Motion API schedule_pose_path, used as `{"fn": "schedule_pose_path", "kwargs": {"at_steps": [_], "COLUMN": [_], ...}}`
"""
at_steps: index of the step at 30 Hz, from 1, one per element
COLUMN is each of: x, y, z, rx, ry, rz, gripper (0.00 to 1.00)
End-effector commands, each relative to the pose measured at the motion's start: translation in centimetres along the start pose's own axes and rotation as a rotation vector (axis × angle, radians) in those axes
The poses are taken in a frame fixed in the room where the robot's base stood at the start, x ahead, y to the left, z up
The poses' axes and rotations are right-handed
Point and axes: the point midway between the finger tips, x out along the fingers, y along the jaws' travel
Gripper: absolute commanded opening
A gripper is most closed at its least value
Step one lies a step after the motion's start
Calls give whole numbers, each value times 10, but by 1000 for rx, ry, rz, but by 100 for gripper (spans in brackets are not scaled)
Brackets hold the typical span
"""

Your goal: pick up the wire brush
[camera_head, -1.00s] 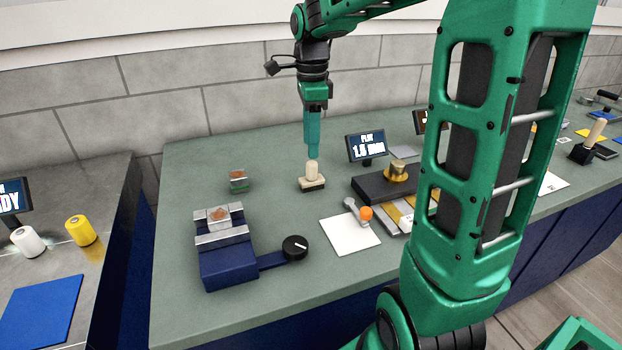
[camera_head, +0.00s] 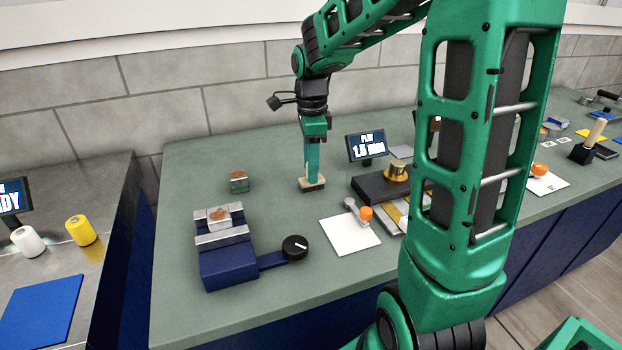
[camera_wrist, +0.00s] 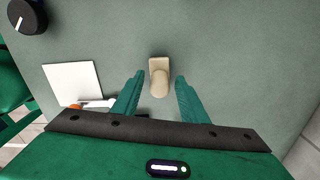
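The wire brush (camera_head: 313,185) stands on the green worktop, with a beige block and an upright pale handle. In the wrist view its block (camera_wrist: 160,64) and handle (camera_wrist: 159,86) show between my fingers. My gripper (camera_head: 312,180) points straight down over it, and a finger hides most of the handle in the head view. In the wrist view my gripper (camera_wrist: 160,77) is open, with one green finger on each side of the handle. A gap shows on both sides, so the fingers appear not to touch it.
A blue vise (camera_head: 226,262) with a black knob (camera_head: 295,247) stands to the left front. A white sheet (camera_head: 349,236), a display (camera_head: 366,146) and a dark fixture (camera_head: 376,188) are to the right.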

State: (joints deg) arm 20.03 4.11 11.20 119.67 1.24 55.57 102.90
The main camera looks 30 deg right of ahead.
Motion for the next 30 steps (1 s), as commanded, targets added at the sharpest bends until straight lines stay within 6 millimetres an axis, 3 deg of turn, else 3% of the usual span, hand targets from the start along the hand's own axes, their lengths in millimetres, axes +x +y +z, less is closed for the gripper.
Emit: {"fn": "schedule_pose_path", "kwargs": {"at_steps": [1,4,5,17,25,30], "x": [0,0,0,-6,-41,-63], "y": [0,0,0,0,-1,24], "z": [0,0,0,0,1,28], "rx": [0,0,0,0,-2,-7], "ry": [0,0,0,0,-1,-1], "rz": [0,0,0,-1,-5,-4], "gripper": [26,2,0,0,0,0]}}
